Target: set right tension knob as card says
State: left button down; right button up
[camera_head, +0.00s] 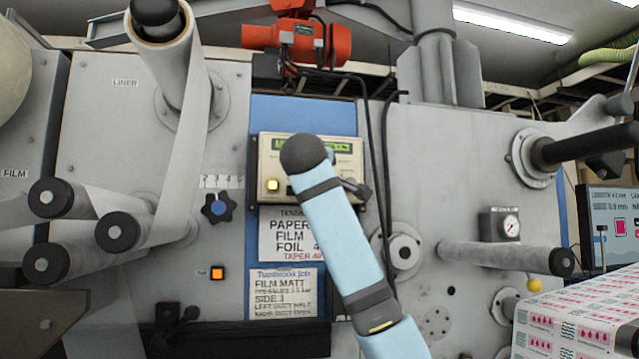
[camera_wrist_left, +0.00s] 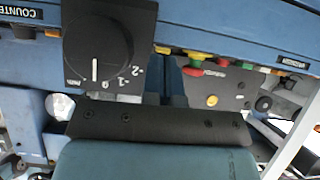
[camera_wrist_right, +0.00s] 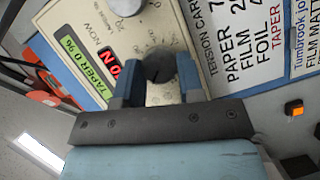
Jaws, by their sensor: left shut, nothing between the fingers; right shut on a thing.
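The cream tension panel (camera_head: 268,150) is on the machine front in the head view, partly hidden by my right arm. In the right wrist view my right gripper (camera_wrist_right: 160,84) is shut on a dark round knob (camera_wrist_right: 158,66) with a scale around it. Another dial (camera_wrist_right: 126,6) is cut off at the top edge. A green display (camera_wrist_right: 88,88) reads TAPER, and a red display (camera_wrist_right: 109,72) is beside it. The tension card (camera_head: 290,235) lists paper, film and foil. The job card (camera_head: 283,292) reads FILM MATT, SIDE 3. My left gripper (camera_wrist_left: 172,88) is shut and empty.
Near my left gripper are a black dial (camera_wrist_left: 97,45) marked 0, -1, -2 and a red button (camera_wrist_left: 193,70). Rollers (camera_head: 500,255) stick out on both sides.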

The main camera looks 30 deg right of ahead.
jog(key=m+y, duration=0.1)
jog(key=m, duration=0.2)
jog(key=m+y, duration=0.2)
jog(key=m, duration=0.1)
jog(key=m+y+p, duration=0.1)
jog(key=m+y, duration=0.1)
jog(key=m, duration=0.1)
jog(key=shift+d+r+g, duration=0.2)
jog(key=shift+d+g, duration=0.05)
jog(key=shift+g, duration=0.15)
jog(key=shift+m+y, duration=0.3)
dwell(0.3)
jog(key=o, duration=0.9)
jog(key=shift+s, duration=0.1)
jog(key=shift+b+v, duration=2.1)
jog(key=shift+v, duration=4.8)
